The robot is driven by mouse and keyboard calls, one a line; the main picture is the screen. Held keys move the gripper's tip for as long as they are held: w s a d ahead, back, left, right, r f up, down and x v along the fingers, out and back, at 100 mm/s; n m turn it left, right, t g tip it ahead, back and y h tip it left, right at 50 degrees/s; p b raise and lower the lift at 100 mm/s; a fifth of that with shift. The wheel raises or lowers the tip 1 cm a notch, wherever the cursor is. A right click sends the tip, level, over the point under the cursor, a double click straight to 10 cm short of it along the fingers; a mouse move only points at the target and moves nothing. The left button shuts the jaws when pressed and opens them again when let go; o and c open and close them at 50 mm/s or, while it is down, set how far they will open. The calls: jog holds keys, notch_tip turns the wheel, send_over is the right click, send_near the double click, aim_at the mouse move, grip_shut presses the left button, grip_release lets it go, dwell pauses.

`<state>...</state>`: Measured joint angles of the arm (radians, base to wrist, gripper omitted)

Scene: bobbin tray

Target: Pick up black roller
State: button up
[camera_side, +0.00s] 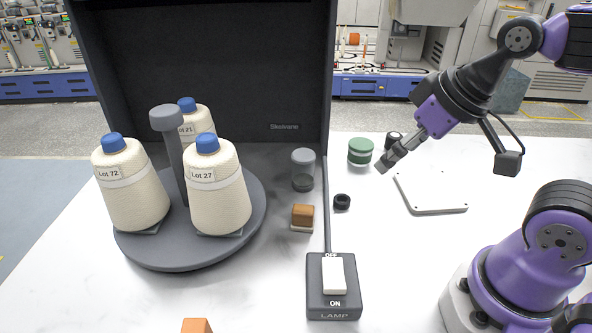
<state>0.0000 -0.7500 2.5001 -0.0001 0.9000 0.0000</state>
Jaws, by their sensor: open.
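A small black ring-shaped piece (342,202), which looks like the black roller, lies on the white table just right of the dark booth's edge. My gripper (384,165) is above the table, up and to the right of this piece, pointing down and left. It is open and holds nothing that I can see. Another small dark round piece (393,138) shows just behind my gripper, partly hidden by it; I cannot tell exactly what it is.
A green round container (360,151) stands left of my gripper. A white plate (432,192) lies to the right. A lamp switch box (334,305), an orange-brown block (303,215) and a grey-lidded jar (303,170) are nearby. A grey turntable (170,258) carries yarn cones (132,190).

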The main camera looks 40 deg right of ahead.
jog(key=m+g+h, duration=0.1)
jog(key=m, duration=0.1)
send_over(396, 135)
jog(key=s+a, duration=0.1)
jog(key=s, duration=0.3)
notch_tip(396, 135, down, 7)
jog(key=x, duration=0.4)
jog(key=shift+w+d+f, duration=0.1)
jog(key=shift+d+f, duration=0.05)
jog(key=shift+f, duration=0.2)
jog(key=shift+x, duration=2.8)
jog(key=c, duration=1.3)
